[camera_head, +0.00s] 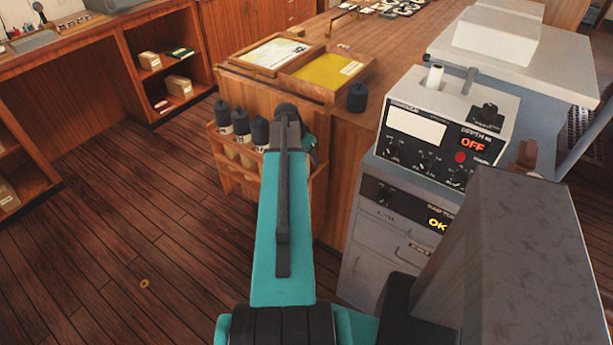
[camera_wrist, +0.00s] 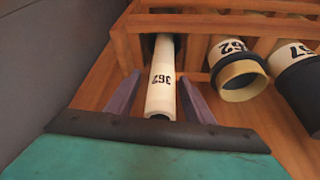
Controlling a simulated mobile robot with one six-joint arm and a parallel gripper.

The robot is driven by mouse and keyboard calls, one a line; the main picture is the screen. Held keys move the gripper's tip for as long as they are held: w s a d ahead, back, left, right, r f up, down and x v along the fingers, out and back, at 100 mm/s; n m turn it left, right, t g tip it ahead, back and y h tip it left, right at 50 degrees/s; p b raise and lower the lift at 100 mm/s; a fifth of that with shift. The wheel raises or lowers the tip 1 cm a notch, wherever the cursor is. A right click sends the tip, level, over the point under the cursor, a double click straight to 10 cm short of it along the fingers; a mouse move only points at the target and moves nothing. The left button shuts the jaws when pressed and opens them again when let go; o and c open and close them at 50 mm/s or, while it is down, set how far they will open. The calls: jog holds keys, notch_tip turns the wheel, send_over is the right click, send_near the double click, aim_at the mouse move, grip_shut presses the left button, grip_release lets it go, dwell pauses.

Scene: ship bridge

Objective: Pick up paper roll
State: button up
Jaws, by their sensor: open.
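My gripper (camera_wrist: 159,79) is open, with one finger on each side of the roll. I cannot tell whether either finger touches it. In the head view my teal arm reaches over to the rack (camera_head: 222,172), and the fingers and this roll are hidden there. A small white roll (camera_head: 433,77) also stands upright on the grey depth recorder (camera_head: 449,120).
Labelled tubes (camera_wrist: 239,72) sit to the right of the roll in the wrist view. Dark-capped tubes (camera_head: 241,121) stand in the rack. A dark cap (camera_head: 357,97) and shallow trays (camera_head: 325,70) are on the wooden cabinet. The plank floor (camera_head: 120,240) at left is mostly clear.

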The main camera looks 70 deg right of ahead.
jog(key=shift+d+f, duration=0.2)
jog(key=shift+f, duration=0.25)
jog(key=shift+c, duration=0.2)
grip_shut()
